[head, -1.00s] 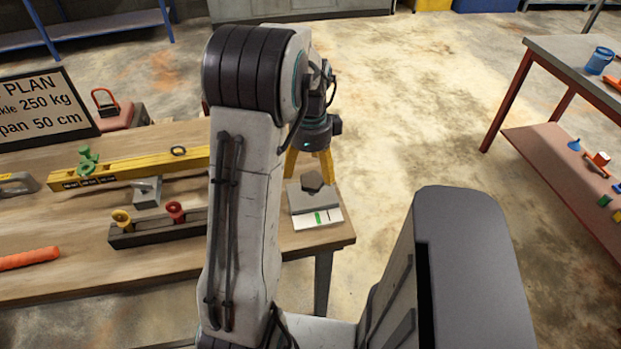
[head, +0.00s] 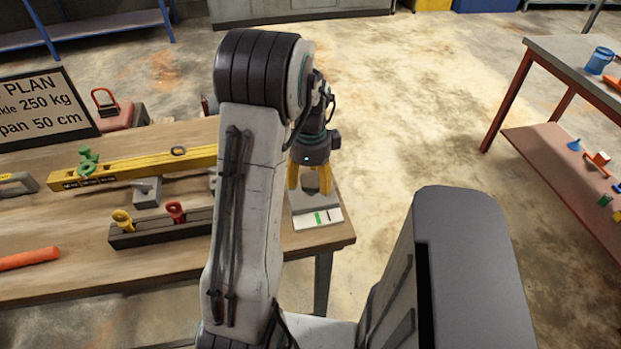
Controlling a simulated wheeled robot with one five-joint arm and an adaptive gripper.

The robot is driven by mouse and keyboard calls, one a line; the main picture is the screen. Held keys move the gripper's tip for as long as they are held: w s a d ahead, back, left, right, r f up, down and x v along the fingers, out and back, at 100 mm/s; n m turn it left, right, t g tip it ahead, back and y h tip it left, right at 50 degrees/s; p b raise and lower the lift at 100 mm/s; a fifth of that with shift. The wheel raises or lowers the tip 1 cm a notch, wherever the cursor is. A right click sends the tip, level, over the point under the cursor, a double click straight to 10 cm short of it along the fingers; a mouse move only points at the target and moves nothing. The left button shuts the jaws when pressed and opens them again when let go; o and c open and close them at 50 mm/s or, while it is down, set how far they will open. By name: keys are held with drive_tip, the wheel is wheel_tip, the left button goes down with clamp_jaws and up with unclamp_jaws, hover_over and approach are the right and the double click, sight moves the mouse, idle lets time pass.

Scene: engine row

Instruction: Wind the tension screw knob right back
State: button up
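A dark knob (head: 311,181) sits on a grey block (head: 302,200) at the right end of the wooden bench. A white plate (head: 318,217) with a green band and a thin dark mark lies at the block's front. My gripper (head: 310,190) points down over the knob. Its yellow fingers are apart, one on each side of the knob. I cannot tell whether they touch it. Part of the knob is hidden behind the gripper.
The wooden bench (head: 160,238) holds a yellow bar (head: 130,172), a dark rack (head: 160,232) with yellow and red eye pieces, and an orange roll (head: 30,259). A sign (head: 42,108) stands at the left. Clear floor lies right of the bench.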

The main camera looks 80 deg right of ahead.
drive_tip(key=c, duration=0.8)
drive_tip(key=shift+o, duration=0.2)
